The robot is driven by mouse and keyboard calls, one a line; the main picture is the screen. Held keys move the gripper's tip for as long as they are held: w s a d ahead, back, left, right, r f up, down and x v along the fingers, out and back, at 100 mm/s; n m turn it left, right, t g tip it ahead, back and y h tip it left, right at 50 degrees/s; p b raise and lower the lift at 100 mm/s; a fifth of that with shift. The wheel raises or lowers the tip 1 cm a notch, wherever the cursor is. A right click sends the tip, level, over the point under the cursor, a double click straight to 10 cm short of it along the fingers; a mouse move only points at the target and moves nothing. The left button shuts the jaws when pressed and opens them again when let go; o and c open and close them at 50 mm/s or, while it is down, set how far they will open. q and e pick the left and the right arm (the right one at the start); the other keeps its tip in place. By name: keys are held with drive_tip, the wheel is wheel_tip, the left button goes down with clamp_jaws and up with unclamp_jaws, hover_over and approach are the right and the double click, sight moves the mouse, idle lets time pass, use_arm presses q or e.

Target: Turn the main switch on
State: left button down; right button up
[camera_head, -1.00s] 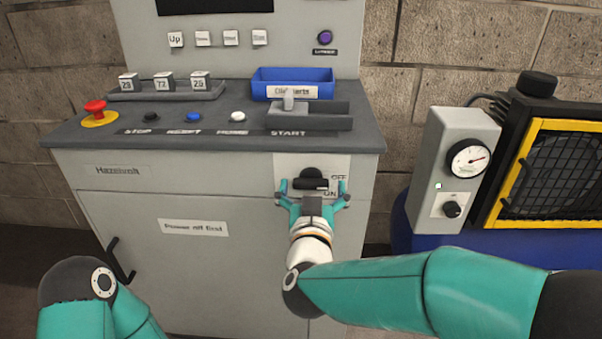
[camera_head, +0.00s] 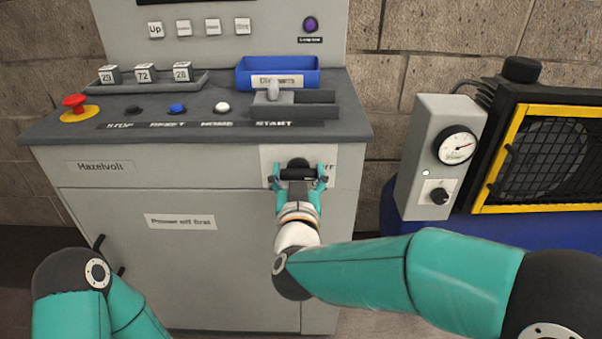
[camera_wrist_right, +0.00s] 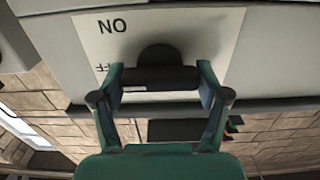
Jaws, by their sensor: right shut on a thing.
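The main switch is a black knob with a horizontal bar handle (camera_head: 298,174) on a pale plate (camera_head: 268,152) at the cabinet's upper right front. My right gripper (camera_head: 298,178) is shut on the handle, one finger at each end of the bar. In the right wrist view the handle (camera_wrist_right: 158,78) sits between the fingers (camera_wrist_right: 160,85). The plate's ON label (camera_wrist_right: 112,26) shows upside down there. The OFF label is partly hidden in both views, and the ON label is covered in the head view. My left gripper is out of view; only part of that arm shows.
The grey cabinet's ledge (camera_head: 60,125) juts out above the switch. It carries a red emergency button (camera_head: 75,103), small push buttons and a blue bin (camera_head: 248,80). A gauge box (camera_head: 408,180) and a yellow-framed grille (camera_head: 505,160) stand to the right.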

drive_tip(key=shift+d+f+m+b, duration=0.1)
drive_tip(key=shift+f+m+b, duration=0.1)
drive_tip(key=shift+m+b, duration=1.95)
drive_tip(key=m+b, duration=0.3)
drive_tip(key=m, duration=0.1)
drive_tip(key=shift+m, duration=0.35)
drive_tip(key=m+b, duration=0.3)
drive_tip(key=m, duration=0.1)
drive_tip(key=shift+d+f+m+b, duration=0.15)
drive_tip(key=shift+m+b, duration=0.15)
drive_tip(key=shift+b, duration=0.1)
drive_tip(key=shift+m+b, duration=1.4)
drive_tip(key=shift+m, duration=0.8)
drive_tip(key=o, duration=1.2)
drive_tip(key=shift+c, duration=0.2)
